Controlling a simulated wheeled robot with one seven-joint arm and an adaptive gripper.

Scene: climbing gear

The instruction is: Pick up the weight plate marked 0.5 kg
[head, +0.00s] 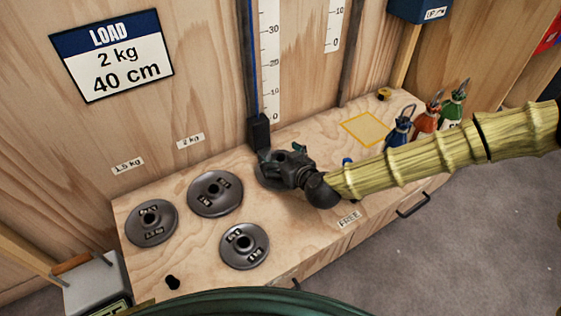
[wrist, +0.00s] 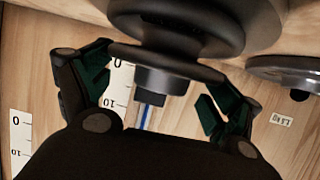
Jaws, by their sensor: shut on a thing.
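My gripper (head: 282,165) is at the back of the wooden bench, by the foot of the vertical rail. It is shut on a dark round weight plate (head: 266,181), which it partly hides. In the wrist view my gripper (wrist: 152,96) has one finger on each side of the dark plate (wrist: 165,62). Its marking cannot be read. Three other dark plates lie flat on the bench: one at the left (head: 151,224), one behind it (head: 215,193) and one nearer the front (head: 244,245). Their labels are too small to read surely.
A black slider (head: 259,132) on the rail stands close behind my gripper. Blue, orange and green bottles (head: 425,119) stand at the right, near a yellow square (head: 364,129). A small black knob (head: 173,282) is at the front left. A "LOAD 2 kg 40 cm" sign (head: 112,56) hangs above.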

